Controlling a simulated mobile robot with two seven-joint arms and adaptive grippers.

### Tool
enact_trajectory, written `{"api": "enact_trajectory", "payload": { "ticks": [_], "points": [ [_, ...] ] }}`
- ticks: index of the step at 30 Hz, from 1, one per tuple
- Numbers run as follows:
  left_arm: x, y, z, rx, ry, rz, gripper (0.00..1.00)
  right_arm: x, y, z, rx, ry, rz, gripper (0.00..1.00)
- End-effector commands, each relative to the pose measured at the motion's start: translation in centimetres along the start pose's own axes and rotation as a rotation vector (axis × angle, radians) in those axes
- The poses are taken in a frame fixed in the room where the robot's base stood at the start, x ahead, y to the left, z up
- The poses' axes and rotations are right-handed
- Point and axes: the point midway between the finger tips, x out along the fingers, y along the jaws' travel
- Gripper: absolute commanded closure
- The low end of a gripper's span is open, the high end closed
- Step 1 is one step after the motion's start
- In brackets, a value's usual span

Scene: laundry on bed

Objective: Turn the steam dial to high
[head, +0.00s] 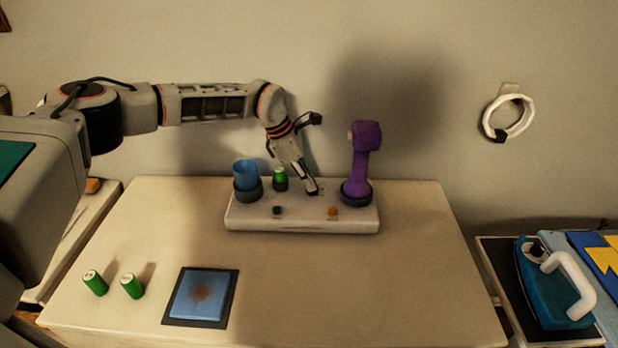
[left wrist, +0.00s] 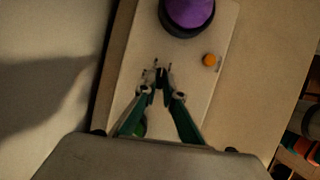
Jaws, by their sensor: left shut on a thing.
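A pale base unit (head: 300,218) stands at the back of the table and carries the purple steamer head (head: 364,165), which also shows in the left wrist view (left wrist: 188,12). My left gripper (head: 313,191) is over the base, just left of the purple piece. In the left wrist view its fingertips (left wrist: 162,88) are closed around a small dark knob (left wrist: 161,74), which looks like the steam dial. Small marks surround the knob on the base top. The fingers hide most of the knob, so its setting cannot be read. My right gripper is in neither view.
An iron (head: 550,285) stands right.

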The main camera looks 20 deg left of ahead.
Motion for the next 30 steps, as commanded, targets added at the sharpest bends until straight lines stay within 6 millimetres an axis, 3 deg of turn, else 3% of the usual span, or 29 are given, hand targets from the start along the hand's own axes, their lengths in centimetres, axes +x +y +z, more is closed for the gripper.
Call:
{"api": "enact_trajectory", "payload": {
  "ticks": [9,15,22,30],
  "points": [
    [0.0,0.5,0.1,0.267,0.0,-0.108,1.0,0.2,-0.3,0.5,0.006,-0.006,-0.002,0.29],
    [0.1,0.6,0.2,0.408,0.001,-0.164,1.0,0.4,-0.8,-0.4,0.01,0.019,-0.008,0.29],
    [0.1,0.7,0.2,0.516,0.002,-0.209,1.0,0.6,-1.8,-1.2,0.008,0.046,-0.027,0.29],
    [0.0,0.8,0.2,0.573,0.002,-0.231,1.0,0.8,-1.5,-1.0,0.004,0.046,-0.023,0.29]
  ]
}}
